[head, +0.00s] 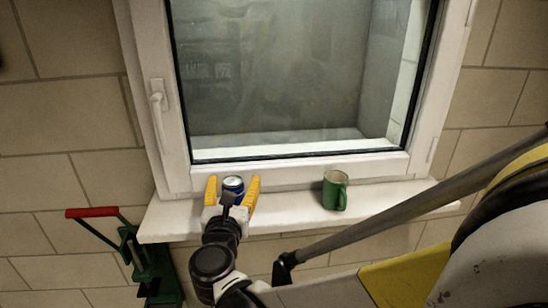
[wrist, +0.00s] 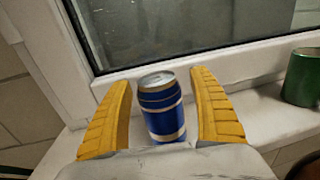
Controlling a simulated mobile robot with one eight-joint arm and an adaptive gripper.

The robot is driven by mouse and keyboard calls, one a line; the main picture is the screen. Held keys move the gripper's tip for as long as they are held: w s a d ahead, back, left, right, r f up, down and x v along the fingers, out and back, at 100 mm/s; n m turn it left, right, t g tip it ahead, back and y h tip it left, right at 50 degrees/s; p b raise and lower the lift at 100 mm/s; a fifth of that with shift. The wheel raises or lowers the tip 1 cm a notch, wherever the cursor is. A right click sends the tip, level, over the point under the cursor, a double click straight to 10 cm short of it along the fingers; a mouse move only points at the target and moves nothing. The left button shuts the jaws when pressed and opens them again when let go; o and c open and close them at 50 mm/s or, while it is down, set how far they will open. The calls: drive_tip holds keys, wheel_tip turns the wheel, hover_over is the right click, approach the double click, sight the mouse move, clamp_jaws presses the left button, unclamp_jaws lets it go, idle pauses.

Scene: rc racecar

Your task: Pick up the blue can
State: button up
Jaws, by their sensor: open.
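The blue can (head: 233,185) stands upright on the white window sill, close to the window frame. In the wrist view the blue can (wrist: 162,108) shows a silver top and gold bands. My gripper (head: 232,184) has yellow fingers and is open, with one finger on each side of the can. The lowest part of the can is hidden behind the gripper's pale body.
A green mug (head: 335,190) stands on the window sill (head: 290,212) to the right of the can. The closed window (head: 290,75) rises behind. A green object with a red handle (head: 91,212) is at the lower left. The sill between can and mug is clear.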

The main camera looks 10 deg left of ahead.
drive_tip(key=shift+s+r, duration=0.25)
drive_tip(key=shift+s, duration=0.55)
drive_tip(key=c, duration=0.6)
drive_tip(key=shift+w+f, duration=0.1)
drive_tip(key=shift+w, duration=0.15)
drive_tip(key=c, duration=0.3)
